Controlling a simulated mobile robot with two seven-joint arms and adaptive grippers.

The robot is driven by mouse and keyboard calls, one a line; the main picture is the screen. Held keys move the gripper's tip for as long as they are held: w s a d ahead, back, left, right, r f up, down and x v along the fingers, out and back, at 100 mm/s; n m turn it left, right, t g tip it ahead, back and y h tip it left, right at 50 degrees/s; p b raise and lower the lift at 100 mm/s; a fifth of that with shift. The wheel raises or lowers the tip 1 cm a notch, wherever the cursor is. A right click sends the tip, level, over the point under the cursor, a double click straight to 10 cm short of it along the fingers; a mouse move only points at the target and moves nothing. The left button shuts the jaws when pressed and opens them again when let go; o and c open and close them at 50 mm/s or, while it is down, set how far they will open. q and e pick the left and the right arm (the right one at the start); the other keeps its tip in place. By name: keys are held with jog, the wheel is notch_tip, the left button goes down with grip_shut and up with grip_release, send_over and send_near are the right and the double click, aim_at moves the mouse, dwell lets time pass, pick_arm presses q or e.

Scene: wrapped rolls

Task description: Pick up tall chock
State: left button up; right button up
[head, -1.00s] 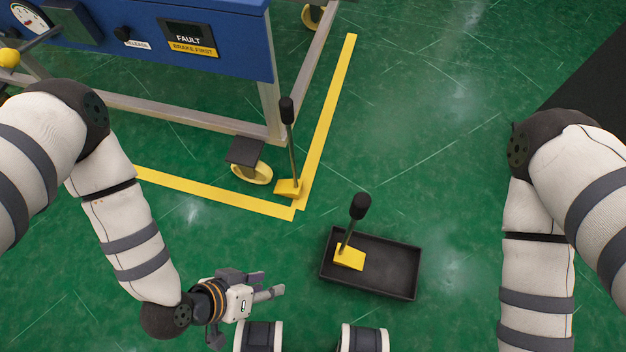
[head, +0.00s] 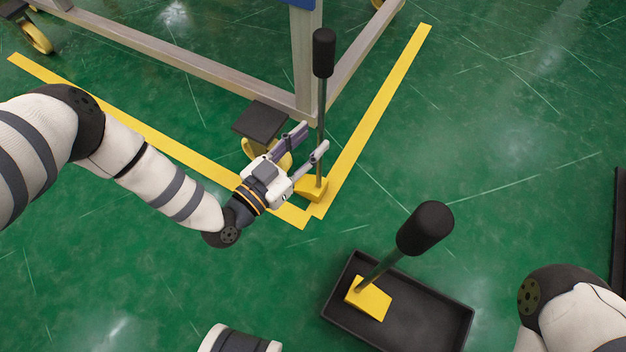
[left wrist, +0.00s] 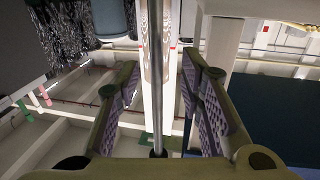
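The tall chock has a yellow wedge (head: 312,190), a long thin rod and a black grip (head: 323,52). It stands upright on the floor beside the cart's caster, at the corner of the yellow line. My left gripper (head: 313,139) is at its rod, above the wedge, with fingers apart. In the left wrist view a thin rod (left wrist: 157,120) runs between the two open, purple-padded fingers, with gaps on both sides. A second chock, with a yellow wedge (head: 369,299) and a thick black grip (head: 426,228), leans in a black tray (head: 440,308). My right gripper is out of view.
The cart's metal frame (head: 306,60) and caster (head: 262,122) stand just behind and left of the tall chock. Yellow floor lines (head: 375,115) meet beside it.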

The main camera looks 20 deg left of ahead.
aim_at(319, 136)
pick_arm(q)
jog(key=b+x, duration=0.1)
jog(key=x, duration=0.2)
jog(key=shift+w+d, duration=0.2)
jog(key=shift+d, duration=0.1)
grip_shut()
jog(key=shift+r, duration=0.15)
